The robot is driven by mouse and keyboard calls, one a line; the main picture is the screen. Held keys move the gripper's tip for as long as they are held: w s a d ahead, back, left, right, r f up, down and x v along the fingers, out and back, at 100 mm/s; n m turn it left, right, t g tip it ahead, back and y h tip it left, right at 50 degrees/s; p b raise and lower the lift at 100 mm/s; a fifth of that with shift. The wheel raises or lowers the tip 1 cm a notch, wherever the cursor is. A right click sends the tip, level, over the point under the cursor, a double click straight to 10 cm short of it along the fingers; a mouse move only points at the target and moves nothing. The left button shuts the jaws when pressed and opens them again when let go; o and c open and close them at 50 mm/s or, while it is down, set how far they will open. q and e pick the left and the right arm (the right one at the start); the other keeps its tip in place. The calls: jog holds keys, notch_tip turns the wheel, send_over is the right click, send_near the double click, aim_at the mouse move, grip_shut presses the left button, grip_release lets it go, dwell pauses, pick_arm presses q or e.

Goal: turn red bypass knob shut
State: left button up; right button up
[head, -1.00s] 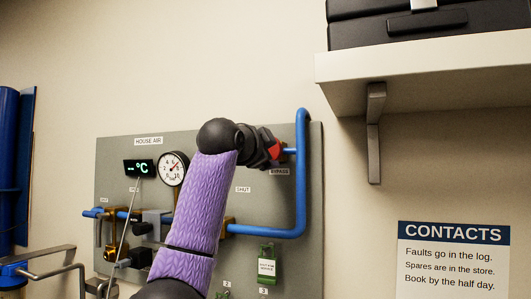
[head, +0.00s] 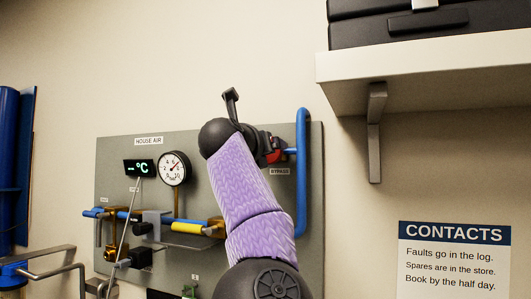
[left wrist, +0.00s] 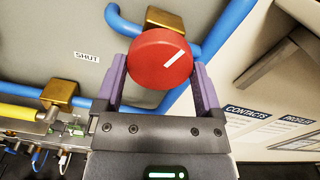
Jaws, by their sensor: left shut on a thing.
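The red bypass knob (left wrist: 160,58) is round, with a white line slanting from lower left to upper right on its face. My left gripper (left wrist: 160,75) is shut on it, with one purple finger on each side. In the head view the red knob (head: 274,150) shows only in part, just left of the blue pipe bend, with my left gripper (head: 267,147) at it. My right gripper is in neither view.
The grey panel (head: 115,165) carries a gauge (head: 173,168), a °C display (head: 139,168), a yellow handle (head: 195,229) and the blue pipe (head: 302,180). A shelf (head: 430,70) with a black case juts out at upper right. A CONTACTS notice (head: 454,255) hangs below it.

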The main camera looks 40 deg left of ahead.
pick_arm(q)
jog(key=n, duration=0.3)
jog(key=shift+n, duration=0.4)
jog(key=o, duration=1.1)
jog(key=shift+o, duration=0.2)
jog(key=shift+d, duration=0.1)
jog(key=b+v, duration=0.4)
jog(key=v, duration=0.4)
jog(key=shift+b, duration=0.3)
jog(key=shift+s, duration=0.1)
